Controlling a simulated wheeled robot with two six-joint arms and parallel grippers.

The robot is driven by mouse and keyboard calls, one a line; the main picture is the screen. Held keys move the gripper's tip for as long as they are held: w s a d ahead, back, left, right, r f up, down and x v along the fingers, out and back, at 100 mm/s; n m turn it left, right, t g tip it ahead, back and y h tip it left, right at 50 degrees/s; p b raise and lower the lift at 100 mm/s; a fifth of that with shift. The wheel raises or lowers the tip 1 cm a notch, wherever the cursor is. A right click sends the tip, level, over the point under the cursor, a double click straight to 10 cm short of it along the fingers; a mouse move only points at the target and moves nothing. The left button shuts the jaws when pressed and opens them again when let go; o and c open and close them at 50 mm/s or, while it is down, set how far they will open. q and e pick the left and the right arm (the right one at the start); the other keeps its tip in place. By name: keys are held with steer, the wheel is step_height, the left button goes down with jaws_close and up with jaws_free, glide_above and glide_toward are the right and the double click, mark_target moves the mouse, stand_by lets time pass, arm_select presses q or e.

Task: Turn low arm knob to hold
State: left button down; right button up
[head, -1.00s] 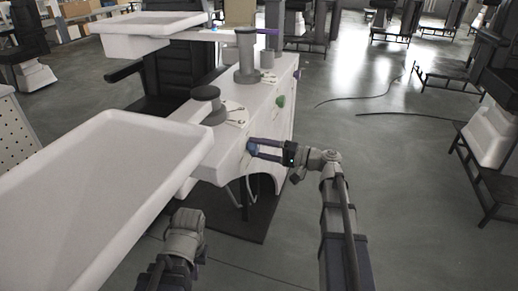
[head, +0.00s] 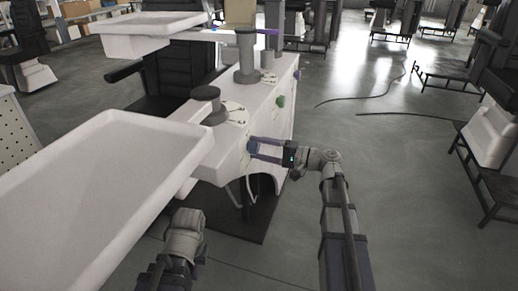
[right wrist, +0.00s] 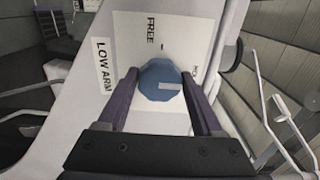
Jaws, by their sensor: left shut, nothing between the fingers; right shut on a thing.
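The low arm knob (right wrist: 160,82) is blue and faceted with a white bar on it, pointing right in the right wrist view. The LOW ARM label (right wrist: 103,66) is left of it, FREE (right wrist: 151,30) is above, and another label at right is partly hidden by a finger. In the head view the knob (head: 253,147) is on the side of the white unit. My right gripper (head: 266,150) is shut on it, a purple finger on either side. My left gripper (head: 186,222) is shut and empty, low and apart from the unit; its fingertips are hard to make out.
A large white tray (head: 110,125) fills the left, close to my left arm. A green knob (head: 280,101) sits farther along the unit's side. A grey post (head: 206,107) stands on its top. A cable hangs below the knob.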

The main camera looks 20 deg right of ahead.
steer(key=o, duration=1.3)
steer(key=v, duration=0.7)
steer(key=shift+s+d, duration=0.25)
steer(key=shift+d, duration=0.1)
